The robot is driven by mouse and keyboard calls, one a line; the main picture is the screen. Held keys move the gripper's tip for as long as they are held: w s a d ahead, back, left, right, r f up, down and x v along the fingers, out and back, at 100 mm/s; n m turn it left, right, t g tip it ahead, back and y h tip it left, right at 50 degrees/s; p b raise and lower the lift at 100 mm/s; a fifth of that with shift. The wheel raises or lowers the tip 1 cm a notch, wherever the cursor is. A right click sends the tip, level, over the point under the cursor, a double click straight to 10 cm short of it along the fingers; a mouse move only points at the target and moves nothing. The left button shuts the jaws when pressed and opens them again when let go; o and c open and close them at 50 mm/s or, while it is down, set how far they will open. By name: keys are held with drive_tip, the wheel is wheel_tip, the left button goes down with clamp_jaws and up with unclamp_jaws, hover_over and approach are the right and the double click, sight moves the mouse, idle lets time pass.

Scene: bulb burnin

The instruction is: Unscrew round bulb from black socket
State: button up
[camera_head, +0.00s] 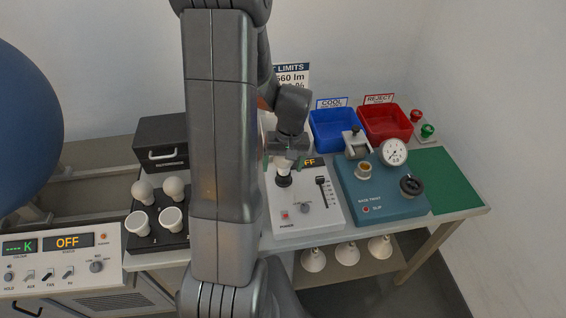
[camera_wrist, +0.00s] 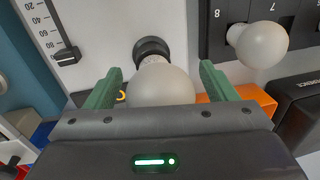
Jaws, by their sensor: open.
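A frosted round bulb (camera_wrist: 162,86) stands in the black socket (camera_wrist: 152,47) on the white test panel. It shows between my gripper's green fingers in the wrist view. My gripper (camera_wrist: 160,85) is open, one finger on each side of the bulb, with a visible gap at each side. In the head view my gripper (camera_head: 287,158) is over the black socket (camera_head: 284,181), and the bulb is mostly hidden by the gripper.
Another round bulb (camera_wrist: 262,44) sits in a black rack. The rack (camera_head: 150,244) holds several bulbs. A teal tester (camera_head: 385,208) stands to the right, with blue (camera_head: 333,143) and red (camera_head: 386,137) bins behind. An orange object (camera_wrist: 245,98) lies near the right finger.

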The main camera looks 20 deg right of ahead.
drive_tip(key=c, duration=1.1)
drive_tip(key=shift+o, duration=0.2)
drive_tip(key=n+b, duration=0.1)
drive_tip(key=n, duration=0.3)
drive_tip(key=shift+g, duration=0.3)
drive_tip(key=n+b, duration=0.1)
drive_tip(key=n, duration=0.5)
drive_tip(key=shift+d+n+g, duration=0.15)
drive_tip(key=shift+n+g, duration=0.15)
drive_tip(key=n, duration=0.3)
drive_tip(key=n+h+b, duration=0.1)
drive_tip(key=n, duration=0.2)
drive_tip(key=shift+r+g, duration=0.1)
drive_tip(key=shift+g, duration=0.2)
drive_tip(key=n, duration=0.6)
drive_tip(key=shift+d+h, duration=0.15)
drive_tip(key=shift+h, duration=0.25)
drive_tip(key=o, duration=0.9)
drive_tip(key=shift+c, duration=0.2)
